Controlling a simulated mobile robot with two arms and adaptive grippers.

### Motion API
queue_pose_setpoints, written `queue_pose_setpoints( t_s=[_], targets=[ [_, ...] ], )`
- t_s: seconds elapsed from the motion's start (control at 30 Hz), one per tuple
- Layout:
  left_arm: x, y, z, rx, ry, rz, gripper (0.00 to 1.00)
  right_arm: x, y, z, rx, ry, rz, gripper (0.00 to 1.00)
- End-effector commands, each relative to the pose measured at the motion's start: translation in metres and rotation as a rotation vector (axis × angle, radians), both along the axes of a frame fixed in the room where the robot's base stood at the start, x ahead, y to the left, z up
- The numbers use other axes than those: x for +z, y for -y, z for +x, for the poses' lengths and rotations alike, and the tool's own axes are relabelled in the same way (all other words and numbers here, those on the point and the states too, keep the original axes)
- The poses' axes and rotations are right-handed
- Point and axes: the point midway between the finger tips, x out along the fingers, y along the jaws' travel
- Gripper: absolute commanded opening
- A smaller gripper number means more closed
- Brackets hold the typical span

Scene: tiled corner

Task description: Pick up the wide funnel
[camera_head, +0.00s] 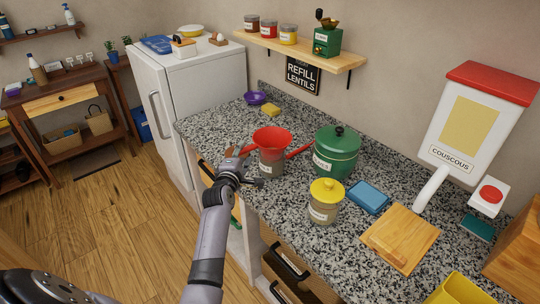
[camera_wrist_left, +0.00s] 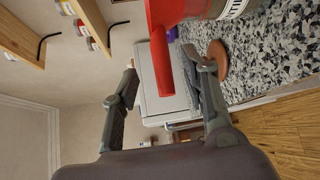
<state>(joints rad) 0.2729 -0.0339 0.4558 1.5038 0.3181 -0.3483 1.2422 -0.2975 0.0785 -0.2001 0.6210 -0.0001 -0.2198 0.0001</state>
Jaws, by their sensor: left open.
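The wide red funnel (camera_head: 272,134) sits on top of a grey labelled jar (camera_head: 272,163) near the front edge of the counter. Red bars (camera_head: 300,151) stick out at its sides. My left gripper (camera_head: 243,170) is open, close to the left of the funnel and jar. In the left wrist view the funnel (camera_wrist_left: 172,12) is at the top, cut off by the frame. One of its red bars (camera_wrist_left: 160,62) reaches down into the gap between the open fingers of my left gripper (camera_wrist_left: 163,88); contact cannot be told. My right gripper is not in view.
A green lidded pot (camera_head: 336,155) stands right of the funnel, and a yellow-lidded jar (camera_head: 325,203) nearer the front. A brown disc (camera_wrist_left: 219,58) lies near one finger. A couscous dispenser (camera_head: 470,130), cutting board (camera_head: 400,238) and blue box (camera_head: 369,197) are farther right.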

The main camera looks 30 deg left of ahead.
Motion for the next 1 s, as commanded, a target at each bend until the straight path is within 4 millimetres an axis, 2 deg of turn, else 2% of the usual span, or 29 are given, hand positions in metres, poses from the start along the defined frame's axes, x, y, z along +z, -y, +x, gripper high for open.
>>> queue_pose_setpoints(
  t_s=[0.03,0.2,0.33,0.57,1.0],
  targets=[
    [-0.007,0.001,0.01,-0.001,0.005,-0.001,0.41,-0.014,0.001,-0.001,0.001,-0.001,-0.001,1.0],
    [-0.01,-0.003,0.031,0.0,0.003,0.001,0.41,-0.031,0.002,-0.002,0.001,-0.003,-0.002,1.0],
    [-0.009,-0.005,0.037,0.0,0.001,0.0,0.41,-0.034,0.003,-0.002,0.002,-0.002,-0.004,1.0],
    [-0.007,-0.005,0.038,0.0,0.0,0.0,0.41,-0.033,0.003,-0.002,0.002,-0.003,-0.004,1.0],
    [-0.007,-0.005,0.037,0.0,0.001,0.0,0.12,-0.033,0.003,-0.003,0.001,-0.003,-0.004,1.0]
  ],
)
